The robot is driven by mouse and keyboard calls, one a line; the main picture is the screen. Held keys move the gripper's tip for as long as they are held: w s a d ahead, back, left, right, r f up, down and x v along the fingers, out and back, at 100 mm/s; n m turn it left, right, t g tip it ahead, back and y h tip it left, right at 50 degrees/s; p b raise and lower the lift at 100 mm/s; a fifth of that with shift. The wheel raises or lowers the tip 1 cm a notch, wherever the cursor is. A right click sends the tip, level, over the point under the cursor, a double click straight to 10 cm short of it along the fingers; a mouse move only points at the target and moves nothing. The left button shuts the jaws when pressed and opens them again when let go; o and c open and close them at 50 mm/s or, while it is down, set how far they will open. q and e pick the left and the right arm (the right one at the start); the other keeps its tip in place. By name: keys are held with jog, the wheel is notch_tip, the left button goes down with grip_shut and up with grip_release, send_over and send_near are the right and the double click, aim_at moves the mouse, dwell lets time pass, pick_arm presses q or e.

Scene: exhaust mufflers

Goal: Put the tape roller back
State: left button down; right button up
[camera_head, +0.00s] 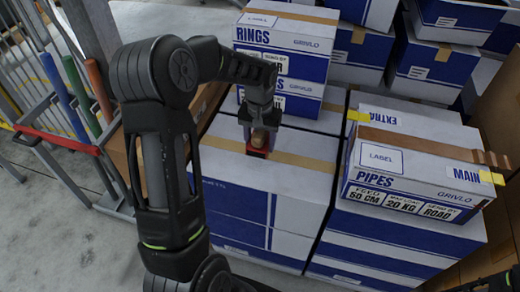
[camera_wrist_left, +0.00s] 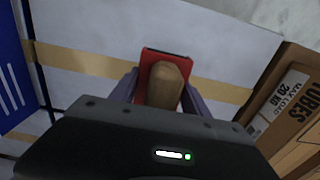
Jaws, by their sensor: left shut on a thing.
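The tape roller (camera_head: 258,142) is red with a brown, rounded handle. My left gripper (camera_head: 259,128) is shut on it, over the white top of a large blue-and-white box (camera_head: 235,172) with a tan tape strip. In the left wrist view the tape roller (camera_wrist_left: 166,62) sits between the two fingers (camera_wrist_left: 160,90), with its brown handle towards the camera. It is at or just above the box top; I cannot tell whether it touches. The handle's lower part is hidden by the gripper body. My right gripper is not in view.
A RINGS box (camera_head: 285,48) stands behind the gripper. A PIPES box (camera_head: 415,175) with a tan strip and yellow corners stands to the right. More boxes (camera_head: 437,65) are stacked behind. A rack with coloured posts (camera_head: 75,105) stands left. The near box top is otherwise clear.

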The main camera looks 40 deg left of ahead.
pick_arm(q)
jog(key=shift+f, duration=1.85)
jog(key=shift+f, duration=0.2)
jog(key=c, duration=0.5)
grip_release()
jog(key=shift+r, duration=0.15)
notch_tip(320, 180, up, 12)
jog(key=shift+r, duration=0.1)
